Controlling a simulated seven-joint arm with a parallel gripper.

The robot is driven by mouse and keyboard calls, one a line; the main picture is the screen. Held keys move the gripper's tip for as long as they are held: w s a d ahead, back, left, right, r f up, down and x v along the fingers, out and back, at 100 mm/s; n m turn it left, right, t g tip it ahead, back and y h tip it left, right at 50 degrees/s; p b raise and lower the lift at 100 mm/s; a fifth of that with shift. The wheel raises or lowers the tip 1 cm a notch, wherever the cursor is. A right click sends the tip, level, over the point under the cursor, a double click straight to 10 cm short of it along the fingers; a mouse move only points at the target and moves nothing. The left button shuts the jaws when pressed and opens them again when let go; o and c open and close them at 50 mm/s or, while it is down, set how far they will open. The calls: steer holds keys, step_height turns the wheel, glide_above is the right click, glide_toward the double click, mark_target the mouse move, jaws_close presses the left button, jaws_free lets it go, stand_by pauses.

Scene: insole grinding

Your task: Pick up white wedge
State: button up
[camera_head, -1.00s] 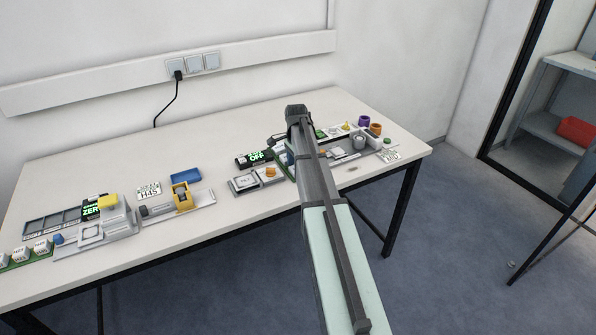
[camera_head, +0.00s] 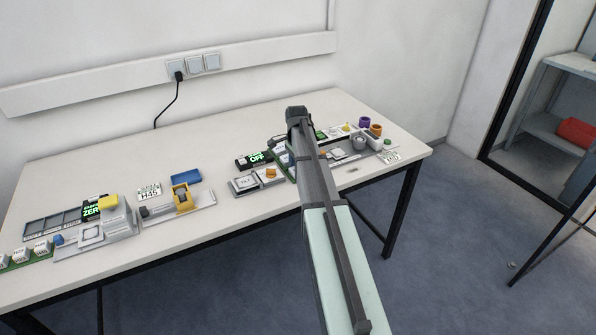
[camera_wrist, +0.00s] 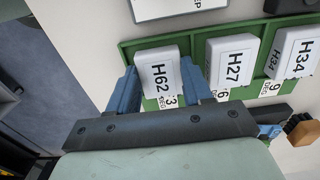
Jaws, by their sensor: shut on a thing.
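In the wrist view, a white wedge (camera_wrist: 160,76) marked H62 sits at the left end of a green tray (camera_wrist: 128,48). My gripper (camera_wrist: 158,72) has its blue fingers on the two sides of this wedge and is shut on it. The wedge still appears to be in its place in the tray. Two more white wedges, H27 (camera_wrist: 232,58) and H34 (camera_wrist: 296,52), stand beside it to the right. In the head view my arm hides the gripper and the held wedge.
In the head view, another green tray with white blocks (camera_head: 41,247) lies at the table's far left. A scale-like device (camera_head: 92,233), a yellow fixture (camera_head: 182,197) and a blue box (camera_head: 186,176) stand left of my arm. Small coloured cups (camera_head: 376,130) stand to the right.

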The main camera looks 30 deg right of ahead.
step_height(320, 180, up, 9)
steer(key=a, duration=0.6)
steer(key=w+a+n, duration=0.1)
steer(key=a, duration=0.6)
steer(key=w+a+f+n, duration=0.1)
steer(key=a, duration=0.5)
steer(key=shift+w+a+f, duration=0.1)
steer(key=shift+w+a, duration=0.1)
steer(key=shift+w, duration=0.05)
steer(key=shift+w+d+m, duration=0.1)
steer(key=shift+w+m, duration=0.05)
steer(key=shift+m, duration=0.85)
steer(key=shift+f, duration=0.15)
steer(key=shift+f, duration=2.2)
steer(key=shift+f, duration=0.55)
